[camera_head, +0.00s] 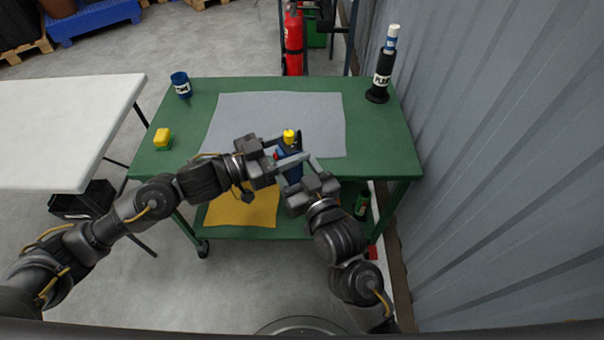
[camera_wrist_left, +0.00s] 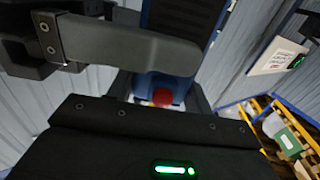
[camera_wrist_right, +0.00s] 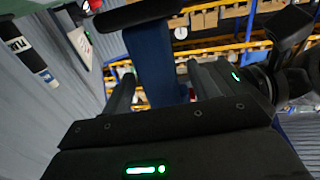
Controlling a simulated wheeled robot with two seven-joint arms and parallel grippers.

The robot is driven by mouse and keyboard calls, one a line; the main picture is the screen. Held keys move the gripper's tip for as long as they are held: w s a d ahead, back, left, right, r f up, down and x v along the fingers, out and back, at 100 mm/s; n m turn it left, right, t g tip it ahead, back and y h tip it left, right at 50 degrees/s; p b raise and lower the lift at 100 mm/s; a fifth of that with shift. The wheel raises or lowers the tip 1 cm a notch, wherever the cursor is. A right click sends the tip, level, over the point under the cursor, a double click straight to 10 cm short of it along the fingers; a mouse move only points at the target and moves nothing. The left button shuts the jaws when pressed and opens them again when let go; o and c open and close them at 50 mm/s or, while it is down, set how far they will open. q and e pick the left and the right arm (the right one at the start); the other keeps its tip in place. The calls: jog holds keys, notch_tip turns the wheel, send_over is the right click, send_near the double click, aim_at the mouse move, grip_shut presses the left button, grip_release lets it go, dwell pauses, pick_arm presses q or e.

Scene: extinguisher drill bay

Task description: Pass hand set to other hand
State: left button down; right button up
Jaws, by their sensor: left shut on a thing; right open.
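The hand set (camera_head: 292,172) is a dark blue body with a yellow top, held up in front of the green bench. My left gripper (camera_head: 289,154) comes from the left and is shut on it. In the left wrist view its blue body (camera_wrist_left: 180,30) and a red button (camera_wrist_left: 162,97) show behind a finger. My right gripper (camera_head: 299,174) is open, close below the left one at the hand set. In the right wrist view the blue body (camera_wrist_right: 150,55) stands between the right fingers (camera_wrist_right: 165,85). Fingers hide part of the hand set.
A white table (camera_head: 60,130) stands left. A corrugated wall (camera_head: 490,150) closes the right side.

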pick_arm(q)
jog(key=shift+r, duration=0.1)
pick_arm(e)
grip_shut()
pick_arm(q)
jog(key=c, duration=0.5)
grip_release()
pick_arm(e)
jog(key=shift+r, duration=0.1)
